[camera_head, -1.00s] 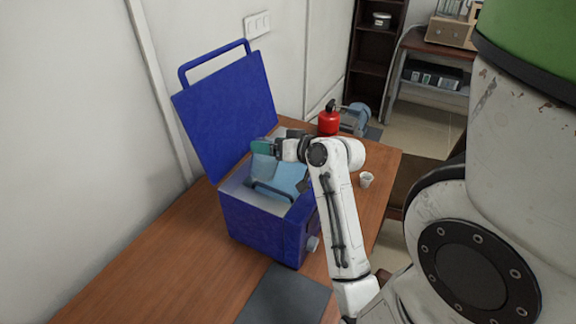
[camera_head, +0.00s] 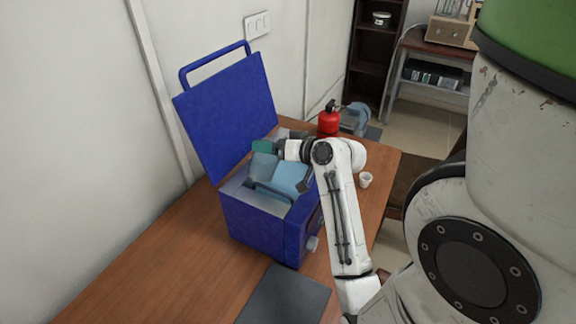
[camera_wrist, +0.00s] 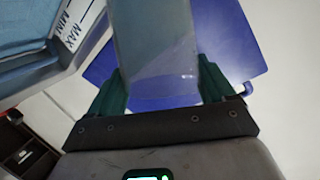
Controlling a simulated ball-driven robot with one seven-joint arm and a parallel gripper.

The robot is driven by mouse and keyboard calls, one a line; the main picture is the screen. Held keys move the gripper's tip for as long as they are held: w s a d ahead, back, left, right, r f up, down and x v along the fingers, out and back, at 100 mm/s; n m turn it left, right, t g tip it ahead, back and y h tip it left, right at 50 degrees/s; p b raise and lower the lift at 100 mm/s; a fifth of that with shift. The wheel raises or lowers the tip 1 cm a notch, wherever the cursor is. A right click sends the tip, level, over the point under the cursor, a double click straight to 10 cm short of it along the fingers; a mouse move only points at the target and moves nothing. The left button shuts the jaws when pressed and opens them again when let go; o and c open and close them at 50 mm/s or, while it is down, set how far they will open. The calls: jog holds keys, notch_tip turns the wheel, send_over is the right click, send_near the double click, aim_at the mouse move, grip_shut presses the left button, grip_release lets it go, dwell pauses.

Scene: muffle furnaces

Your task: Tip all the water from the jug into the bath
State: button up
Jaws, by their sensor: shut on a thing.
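The bath (camera_head: 258,228) is a blue box on the wooden table, with its blue lid (camera_head: 225,115) raised. Light blue water (camera_head: 290,179) shows inside it, and a dark handle crosses its opening. My gripper (camera_head: 264,147) is over the back of the bath, its green fingers shut on the translucent jug (camera_head: 262,167). In the wrist view the jug (camera_wrist: 155,40) is between the two fingers, with the blue lid behind it. The bath's inside edge carries MIN and MAX marks (camera_wrist: 70,28). I cannot tell how much water is in the jug or whether any is flowing.
A red container (camera_head: 328,122) and a blue-grey device (camera_head: 356,117) stand at the table's far end. A small white cup (camera_head: 365,180) is near its right edge. A dark flat mat (camera_head: 283,297) lies in front of the bath. The table (camera_head: 165,262) is clear at front left.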

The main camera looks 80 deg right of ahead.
jog(key=shift+s+d+f+m+t+y+p, duration=0.1)
jog(key=shift+d+m+t+y+p, duration=0.1)
jog(key=shift+m, duration=0.25)
jog(key=shift+s+d+f+m+t+y+p, duration=0.1)
jog(key=shift+m+p, duration=0.1)
jog(key=shift+m, duration=0.25)
dwell(1.0)
jog(key=shift+s+d+f+m+t, duration=0.2)
jog(key=shift+f+m+t, duration=0.25)
jog(key=shift+m, duration=0.35)
dwell(1.2)
jog(key=shift+d+f+y, duration=0.15)
jog(key=shift+y, duration=0.15)
jog(key=shift+f+m, duration=0.1)
jog(key=shift+m, duration=0.2)
jog(key=shift+s+d+f, duration=0.1)
jog(key=shift+f, duration=0.05)
jog(key=shift+s+d+f+m+t, duration=0.1)
jog(key=shift+d+f+m+t, duration=0.15)
jog(key=shift+m, duration=0.35)
dwell(0.9)
jog(key=shift+s+f+m, duration=0.1)
jog(key=shift+f+m, duration=0.1)
jog(key=shift+m, duration=0.1)
jog(key=shift+d+f+t, duration=0.1)
jog(key=shift+f+t, duration=0.05)
jog(key=shift+t, duration=0.15)
